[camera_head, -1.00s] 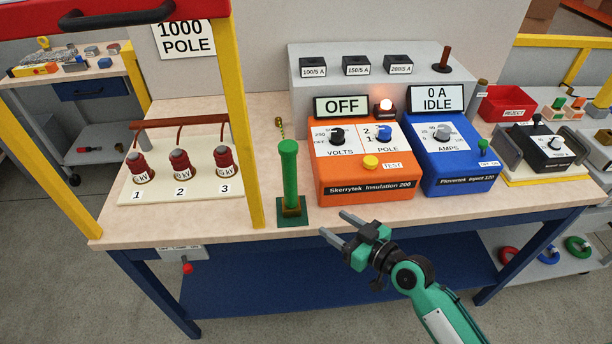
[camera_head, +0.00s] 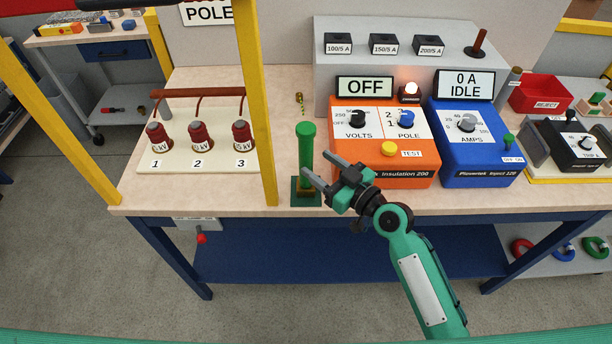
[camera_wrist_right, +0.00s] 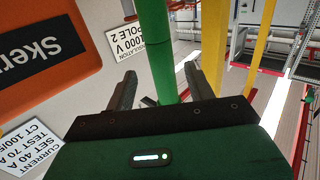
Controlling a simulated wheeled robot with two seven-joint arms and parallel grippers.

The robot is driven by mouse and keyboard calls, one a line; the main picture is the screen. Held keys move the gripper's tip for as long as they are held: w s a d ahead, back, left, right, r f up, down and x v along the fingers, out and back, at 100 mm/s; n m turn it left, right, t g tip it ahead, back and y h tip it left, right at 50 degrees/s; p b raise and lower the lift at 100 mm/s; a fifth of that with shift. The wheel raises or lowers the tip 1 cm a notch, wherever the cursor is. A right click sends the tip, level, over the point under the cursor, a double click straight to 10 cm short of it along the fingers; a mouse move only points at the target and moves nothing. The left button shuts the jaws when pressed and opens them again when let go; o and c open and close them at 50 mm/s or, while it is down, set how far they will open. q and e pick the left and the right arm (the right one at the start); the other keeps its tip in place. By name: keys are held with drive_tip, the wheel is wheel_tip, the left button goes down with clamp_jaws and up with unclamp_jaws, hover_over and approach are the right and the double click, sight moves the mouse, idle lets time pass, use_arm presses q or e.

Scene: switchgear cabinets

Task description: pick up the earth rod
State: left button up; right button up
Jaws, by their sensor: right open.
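The earth rod (camera_head: 306,157) is a green upright rod standing in a dark green square base (camera_head: 298,198) near the bench's front edge. My right gripper (camera_head: 316,169) is open, its fingers pointing left at the rod's lower part in the head view. In the right wrist view, the green rod (camera_wrist_right: 160,45) runs upright between the two open fingers of my right gripper (camera_wrist_right: 161,88). I cannot see contact between fingers and rod. My left gripper is not in view.
A yellow post (camera_head: 263,130) stands just left of the rod. The orange insulation tester (camera_head: 375,178) and blue injector (camera_head: 470,175) stand to the right. A brass-coloured chain piece (camera_head: 299,101) is behind the rod.

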sight(311, 159)
drive_tip(key=shift+w+a+r+p, duration=0.15)
drive_tip(key=shift+w+a+p, duration=0.15)
drive_tip(key=p+x, duration=0.1)
drive_tip(key=x, duration=0.2)
drive_tip(key=shift+a+p, duration=0.2)
drive_tip(key=shift+p, duration=0.15)
drive_tip(key=shift+w+a, duration=0.35)
clamp_jaws()
